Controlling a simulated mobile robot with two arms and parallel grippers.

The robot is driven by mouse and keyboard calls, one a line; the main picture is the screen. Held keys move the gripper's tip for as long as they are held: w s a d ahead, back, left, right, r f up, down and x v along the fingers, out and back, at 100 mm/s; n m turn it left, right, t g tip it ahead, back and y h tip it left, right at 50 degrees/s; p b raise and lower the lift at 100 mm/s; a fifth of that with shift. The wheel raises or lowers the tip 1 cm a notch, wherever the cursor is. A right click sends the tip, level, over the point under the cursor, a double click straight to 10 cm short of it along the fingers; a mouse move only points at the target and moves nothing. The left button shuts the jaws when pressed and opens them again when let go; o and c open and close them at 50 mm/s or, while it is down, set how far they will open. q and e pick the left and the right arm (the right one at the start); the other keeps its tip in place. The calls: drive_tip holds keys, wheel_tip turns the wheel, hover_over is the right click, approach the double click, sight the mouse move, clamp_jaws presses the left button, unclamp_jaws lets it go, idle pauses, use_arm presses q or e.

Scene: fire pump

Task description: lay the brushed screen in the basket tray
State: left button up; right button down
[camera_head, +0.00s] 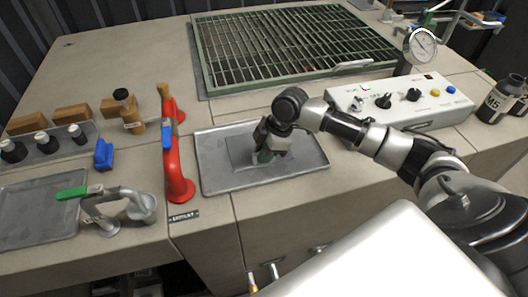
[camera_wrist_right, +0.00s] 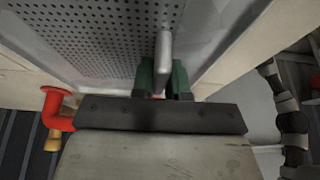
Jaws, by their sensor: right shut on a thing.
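My right gripper (camera_head: 265,154) is low over a flat grey metal tray (camera_head: 218,180) in the middle of the bench in the head view. Its green fingers (camera_wrist_right: 163,82) are shut on a pale upright handle (camera_wrist_right: 164,48) in the wrist view. A grey perforated screen (camera_wrist_right: 105,32) lies beyond the handle there. In the head view a small darker grey plate (camera_head: 240,149) shows under the gripper, within the tray, partly hidden by it. I cannot tell whether the screen touches the tray floor. My left gripper is not in view.
A red pipe piece (camera_head: 174,160) stands left of the tray. A green-framed grating (camera_head: 290,40) lies behind, and a white control box (camera_head: 400,102) with a gauge (camera_head: 422,46) stands right. A green-handled valve (camera_head: 120,207) and another grey tray (camera_head: 38,215) are at left.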

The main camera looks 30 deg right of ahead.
drive_tip(key=c, duration=1.1)
unclamp_jaws()
drive_tip(key=shift+f, duration=0.1)
drive_tip(key=v, duration=1.2)
drive_tip(key=shift+d, duration=0.1)
